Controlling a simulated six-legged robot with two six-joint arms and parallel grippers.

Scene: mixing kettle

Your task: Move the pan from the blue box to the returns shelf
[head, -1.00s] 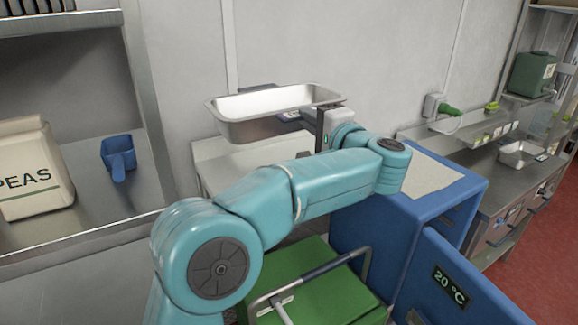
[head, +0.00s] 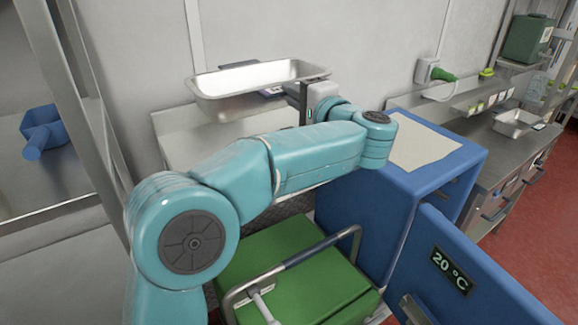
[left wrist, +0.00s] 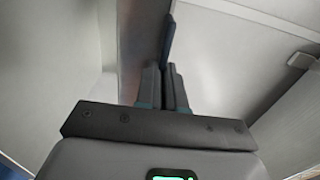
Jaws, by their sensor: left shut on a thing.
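A shallow rectangular steel pan (head: 258,97) is held up in the air in the head view, its open side up and its inside looking bare. My left gripper (head: 300,93) is shut on the pan at its right end, partly hidden by my wrist. In the left wrist view my left fingers (left wrist: 165,88) are close together on a thin edge. The blue box (head: 395,205) stands to the right, below and apart from the pan, with its front door open. I cannot tell which surface is the returns shelf. My right gripper is out of view.
A pale steel worktop (head: 175,140) lies behind and below the pan. A green lidded cart (head: 300,275) with a handle stands in front. The open blue door (head: 475,275) reads 20 °C. A steel rack (head: 90,120) with a blue scoop (head: 42,130) is at left.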

